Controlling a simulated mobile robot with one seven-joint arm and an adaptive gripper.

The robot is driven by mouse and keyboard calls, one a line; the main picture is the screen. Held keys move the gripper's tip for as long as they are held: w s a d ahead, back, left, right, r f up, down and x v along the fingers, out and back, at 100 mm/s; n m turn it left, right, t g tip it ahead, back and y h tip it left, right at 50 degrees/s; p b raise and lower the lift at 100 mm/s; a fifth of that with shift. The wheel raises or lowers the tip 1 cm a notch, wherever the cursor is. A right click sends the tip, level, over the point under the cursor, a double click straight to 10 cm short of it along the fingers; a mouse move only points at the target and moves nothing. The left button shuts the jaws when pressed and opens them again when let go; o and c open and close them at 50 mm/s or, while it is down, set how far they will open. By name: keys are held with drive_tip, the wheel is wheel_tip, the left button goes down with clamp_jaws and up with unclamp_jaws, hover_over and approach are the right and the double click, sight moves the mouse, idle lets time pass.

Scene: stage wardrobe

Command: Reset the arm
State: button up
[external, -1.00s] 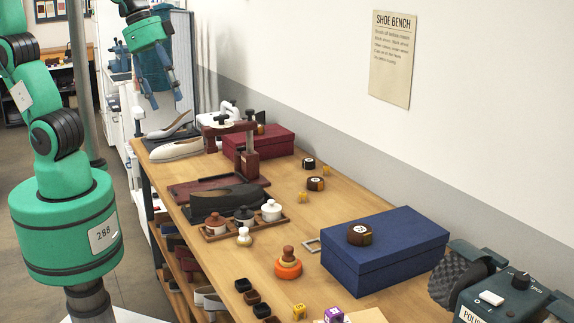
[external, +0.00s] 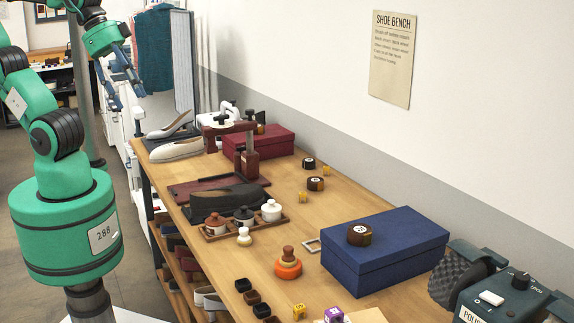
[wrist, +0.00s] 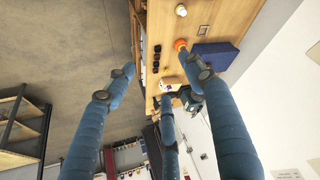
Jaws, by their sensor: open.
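My gripper (external: 122,76) is at the upper left of the external view, in the air beyond the far left end of the bench. Its blue fingers are spread apart and hold nothing. In the wrist view, the blue fingers (wrist: 165,95) reach up the picture with open space between them. The bench and floor show past the fingers. My green arm stands at the left of the external view, beside the bench.
The wooden bench (external: 215,275) carries pale shoes (external: 178,149), a red box (external: 268,143), a tray of lidded jars (external: 215,235), a blue box (external: 375,260) and a polishing machine (external: 500,298). A teal garment (external: 153,50) hangs behind my gripper. Floor shows left of the bench.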

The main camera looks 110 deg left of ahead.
wheel_tip(320, 180, down, 2)
drive_tip(key=shift+f+b, duration=0.15)
drive_tip(key=shift+b, duration=0.9)
